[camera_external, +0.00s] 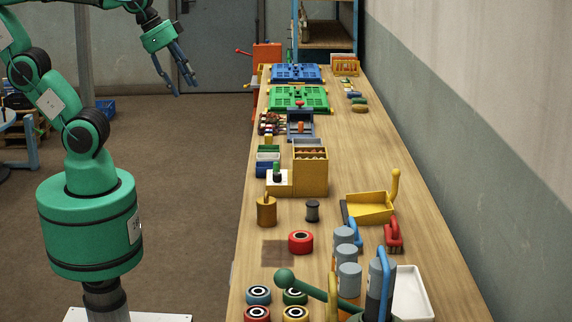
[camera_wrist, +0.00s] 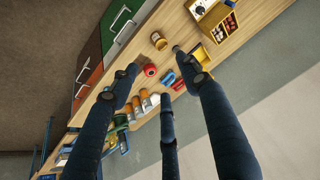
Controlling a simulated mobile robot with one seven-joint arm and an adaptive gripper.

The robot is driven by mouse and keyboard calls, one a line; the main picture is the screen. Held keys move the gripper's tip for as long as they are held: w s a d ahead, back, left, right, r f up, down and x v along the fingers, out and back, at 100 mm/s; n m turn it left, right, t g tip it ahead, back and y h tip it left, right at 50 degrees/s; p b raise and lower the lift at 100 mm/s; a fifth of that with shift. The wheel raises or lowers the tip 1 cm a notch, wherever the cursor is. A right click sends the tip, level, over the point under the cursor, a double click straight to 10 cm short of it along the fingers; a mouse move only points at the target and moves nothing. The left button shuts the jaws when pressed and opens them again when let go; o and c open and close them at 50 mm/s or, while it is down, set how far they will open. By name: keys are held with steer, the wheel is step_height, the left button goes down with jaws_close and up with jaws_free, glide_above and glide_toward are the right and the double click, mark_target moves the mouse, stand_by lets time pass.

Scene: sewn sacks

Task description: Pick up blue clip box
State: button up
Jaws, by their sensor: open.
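A small blue box (camera_external: 267,170) sits on the left side of the long wooden bench, beside a yellow block with a white top. A green box with a pale rim (camera_external: 268,153) stands just behind it. The blue box fits the task's name, but its clips are too small to make out. I cannot pick it out in the wrist view. My gripper (camera_external: 182,80) is open and empty, high over the floor left of the bench's far half. Its dark fingers are spread in the wrist view (camera_wrist: 156,74), with the bench beyond them.
The wooden bench (camera_external: 370,135) runs along the right wall. A tall yellow box (camera_external: 311,172) stands right of the blue box. A blue tray (camera_external: 295,73) and a green tray (camera_external: 298,98) lie farther back.

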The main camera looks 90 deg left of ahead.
steer(key=w+a+r+m+g+y+p, duration=0.1)
steer(key=w+a+m+p, duration=0.15)
steer(key=w+a, duration=0.75)
steer(key=w+a+r+m+g+p, duration=0.15)
steer(key=w+a+m, duration=0.25)
steer(key=w+a, duration=0.65)
steer(key=w+a+f+m+g+p, duration=0.15)
steer(key=w+a+f, duration=0.25)
steer(key=a, duration=0.5)
steer(key=w+a+f+m+p, duration=0.1)
steer(key=w+a+f+m, duration=0.25)
steer(key=a, duration=0.65)
steer(key=m+g+h+p, duration=0.1)
steer(key=m+p, duration=0.2)
steer(key=m, duration=0.3)
glide_above(269, 130)
step_height(269, 130, down, 21)
steer(key=shift+f, duration=0.2)
steer(key=shift+f, duration=0.15)
steer(key=shift+f, duration=4.15)
